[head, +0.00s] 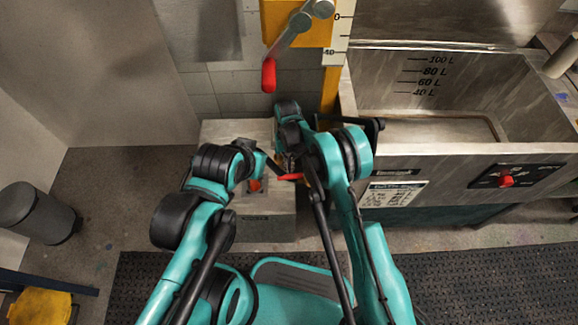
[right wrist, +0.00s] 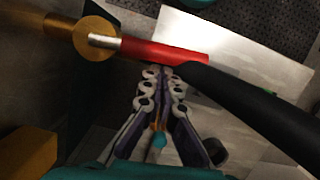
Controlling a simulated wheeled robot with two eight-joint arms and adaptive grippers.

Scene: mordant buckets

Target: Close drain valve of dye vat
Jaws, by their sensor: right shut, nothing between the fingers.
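The dye vat (head: 440,160) is a steel basin with litre marks, at the right of the head view. In the right wrist view the drain valve has a round brass hub (right wrist: 96,38) and a red lever handle (right wrist: 165,50) pointing right. The red handle (head: 291,177) also shows in the head view, low beside the vat's left end. My right gripper (right wrist: 163,72) is shut and empty, its fingertips close beside the handle; I cannot tell whether they touch it. My left arm (head: 205,195) reaches in beside it; its fingers are not clear.
A grey box (head: 265,229) stands below the arms. A crank with a red grip (head: 269,75) hangs from a yellow housing above. A bin (head: 38,212) stands at the left. A black bar crosses the right wrist view.

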